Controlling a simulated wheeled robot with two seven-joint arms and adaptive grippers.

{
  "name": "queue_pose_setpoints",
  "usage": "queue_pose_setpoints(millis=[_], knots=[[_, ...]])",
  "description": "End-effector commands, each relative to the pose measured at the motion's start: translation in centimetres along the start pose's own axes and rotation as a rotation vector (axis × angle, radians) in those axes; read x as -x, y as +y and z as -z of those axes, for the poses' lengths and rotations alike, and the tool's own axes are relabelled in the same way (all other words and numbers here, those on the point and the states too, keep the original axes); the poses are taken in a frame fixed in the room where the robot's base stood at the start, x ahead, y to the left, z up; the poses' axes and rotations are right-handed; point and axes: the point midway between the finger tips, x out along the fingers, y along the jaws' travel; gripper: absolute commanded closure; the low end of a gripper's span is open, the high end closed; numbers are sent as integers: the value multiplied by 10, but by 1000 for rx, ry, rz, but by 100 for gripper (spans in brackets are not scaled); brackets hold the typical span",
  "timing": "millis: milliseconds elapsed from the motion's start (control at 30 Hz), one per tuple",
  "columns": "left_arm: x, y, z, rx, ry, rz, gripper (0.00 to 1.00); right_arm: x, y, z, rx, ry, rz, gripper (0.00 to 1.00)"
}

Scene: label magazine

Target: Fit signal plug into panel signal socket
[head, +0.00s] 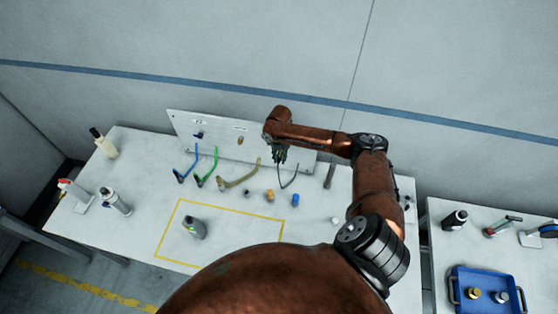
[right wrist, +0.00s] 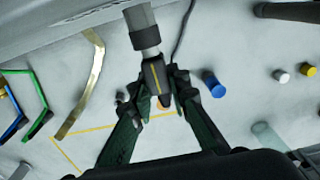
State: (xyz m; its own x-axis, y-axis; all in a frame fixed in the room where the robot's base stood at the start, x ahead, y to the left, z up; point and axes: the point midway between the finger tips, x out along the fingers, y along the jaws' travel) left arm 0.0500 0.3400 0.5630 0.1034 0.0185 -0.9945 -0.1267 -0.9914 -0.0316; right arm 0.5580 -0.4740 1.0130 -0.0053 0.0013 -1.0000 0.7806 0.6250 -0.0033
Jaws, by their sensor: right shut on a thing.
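My right gripper (head: 279,156) is in front of the right part of the white upright panel (head: 218,143). In the right wrist view its two green-black fingers (right wrist: 157,82) are shut on a black plug with a yellow stripe (right wrist: 155,70). A grey metal part (right wrist: 142,27) extends from the plug toward the panel side. I cannot tell whether it touches a socket. A dark cable (head: 291,180) loops just right of the gripper. A blue-black socket (head: 199,135) and a brass socket (head: 240,141) show on the panel; the area behind my gripper is hidden. My left gripper is not in view.
Blue (head: 188,165), green (head: 208,170) and tan (head: 240,178) cables lie before the panel. Small caps, including a blue one (head: 295,200), stand nearby. A blue tray (head: 487,284) sits on the right table.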

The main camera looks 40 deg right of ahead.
Motion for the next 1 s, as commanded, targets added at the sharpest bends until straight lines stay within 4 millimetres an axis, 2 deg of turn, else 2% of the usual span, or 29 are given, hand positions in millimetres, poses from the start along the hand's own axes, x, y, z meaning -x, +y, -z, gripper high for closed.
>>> queue_pose_setpoints(millis=[600, 633, 900, 1000], knots=[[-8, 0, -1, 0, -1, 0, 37, 1, 0, -14, -1, -1, -1, 100], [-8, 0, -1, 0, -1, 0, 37, 1, 0, -14, -1, -1, -1, 83], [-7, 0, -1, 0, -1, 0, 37, 1, 0, -13, -1, 0, -1, 64], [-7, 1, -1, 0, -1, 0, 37, 0, 0, -13, 0, 0, -1, 64]])
